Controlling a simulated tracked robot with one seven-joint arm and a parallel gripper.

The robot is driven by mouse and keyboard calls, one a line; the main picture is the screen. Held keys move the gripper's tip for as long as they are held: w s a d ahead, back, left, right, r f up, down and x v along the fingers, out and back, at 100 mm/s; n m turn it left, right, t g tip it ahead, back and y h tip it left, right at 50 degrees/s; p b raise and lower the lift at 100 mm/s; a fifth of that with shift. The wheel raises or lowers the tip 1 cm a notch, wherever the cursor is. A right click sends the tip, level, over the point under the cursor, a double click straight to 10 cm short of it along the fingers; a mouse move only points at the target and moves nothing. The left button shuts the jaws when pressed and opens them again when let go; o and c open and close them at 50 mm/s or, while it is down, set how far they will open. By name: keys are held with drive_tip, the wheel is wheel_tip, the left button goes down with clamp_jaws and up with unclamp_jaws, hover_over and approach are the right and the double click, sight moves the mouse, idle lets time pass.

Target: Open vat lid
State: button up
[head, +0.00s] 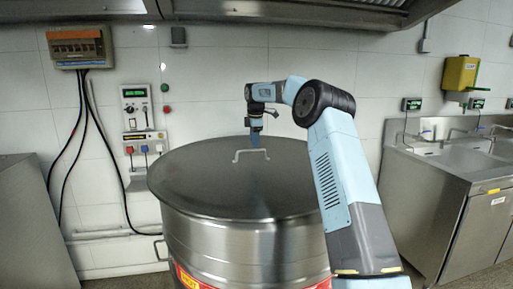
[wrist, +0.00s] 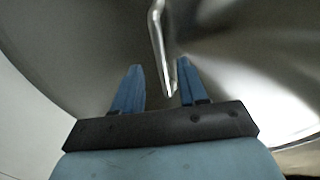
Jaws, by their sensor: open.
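The large steel vat (head: 245,250) stands in the middle of the head view. Its flat round lid (head: 200,185) lies on top and looks closed. A bent metal handle (head: 240,156) rises from the lid. My gripper (head: 255,143) points down over the lid beside the handle. In the wrist view the open gripper (wrist: 158,82) has its two blue fingers apart, and one end of the handle (wrist: 158,42) reaches between them, nearer the right finger. I cannot tell whether a finger touches it. The lid (wrist: 80,40) fills most of the wrist view.
A control box (head: 138,110) and a fuse box (head: 80,47) with hanging cables are on the wall at left. A steel sink unit (head: 450,190) stands at right, below a yellow dispenser (head: 461,74). A steel cabinet (head: 30,220) is at far left. A hood (head: 290,10) hangs overhead.

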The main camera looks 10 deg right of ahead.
drive_tip(key=shift+w+f, duration=0.2)
drive_tip(key=shift+f, duration=0.8)
drive_tip(key=shift+w+f, duration=0.2)
drive_tip(key=shift+f, duration=0.75)
clamp_jaws()
